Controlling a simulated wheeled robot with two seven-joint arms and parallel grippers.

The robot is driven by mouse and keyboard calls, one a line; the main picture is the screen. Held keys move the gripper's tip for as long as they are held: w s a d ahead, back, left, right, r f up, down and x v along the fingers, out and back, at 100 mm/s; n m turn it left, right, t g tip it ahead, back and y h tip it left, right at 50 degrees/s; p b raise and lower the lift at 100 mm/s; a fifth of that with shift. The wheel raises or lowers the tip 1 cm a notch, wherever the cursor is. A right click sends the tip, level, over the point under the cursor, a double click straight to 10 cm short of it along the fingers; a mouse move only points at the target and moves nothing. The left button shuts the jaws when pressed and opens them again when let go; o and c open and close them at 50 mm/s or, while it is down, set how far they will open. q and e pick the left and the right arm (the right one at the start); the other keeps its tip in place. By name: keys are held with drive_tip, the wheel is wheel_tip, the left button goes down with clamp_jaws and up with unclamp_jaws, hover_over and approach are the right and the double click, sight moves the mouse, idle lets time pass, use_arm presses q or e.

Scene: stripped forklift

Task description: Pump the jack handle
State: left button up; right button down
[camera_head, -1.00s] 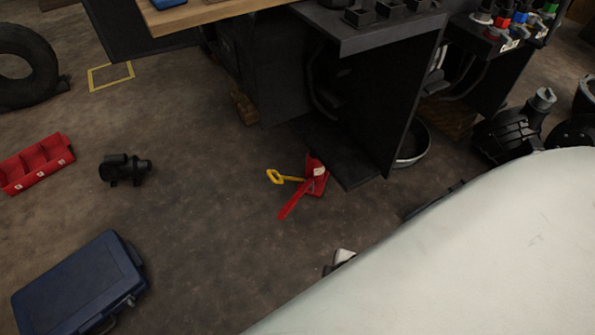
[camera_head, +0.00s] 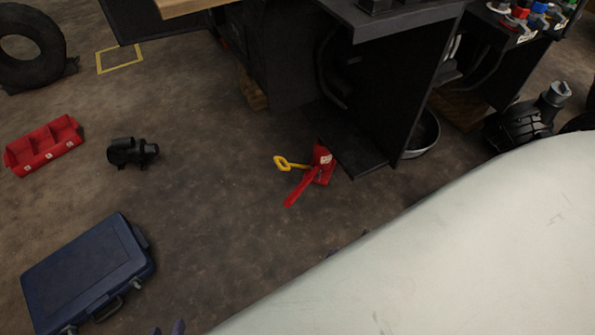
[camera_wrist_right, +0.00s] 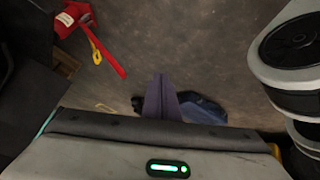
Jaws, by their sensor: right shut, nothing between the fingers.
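The red jack (camera_head: 323,162) stands on the floor beside the dark forklift body. Its red handle (camera_head: 298,190) slants down toward the lower left, and a yellow looped part (camera_head: 284,163) sticks out to the left. In the right wrist view the jack (camera_wrist_right: 68,20) is at the upper left, its handle (camera_wrist_right: 106,52) pointing toward my fingers. My right gripper (camera_wrist_right: 160,76) is shut and empty, apart from the handle.
A blue case (camera_head: 85,275), a black pump-like part (camera_head: 132,152), a red bin (camera_head: 44,147) and a tyre (camera_head: 28,45) lie to the left. The forklift's dark panel (camera_head: 385,95) rises right of the jack, with a round pan (camera_head: 422,135) beyond.

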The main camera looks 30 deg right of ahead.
wheel_tip(320, 180, up, 8)
drive_tip(key=a+t, duration=0.1)
drive_tip(key=a, duration=0.1)
drive_tip(key=w+a+r+m+t+y, duration=0.1)
drive_tip(key=a+m, duration=0.4)
drive_tip(key=a, duration=0.4)
drive_tip(key=shift+w+r, duration=0.2)
drive_tip(key=shift+r, duration=0.2)
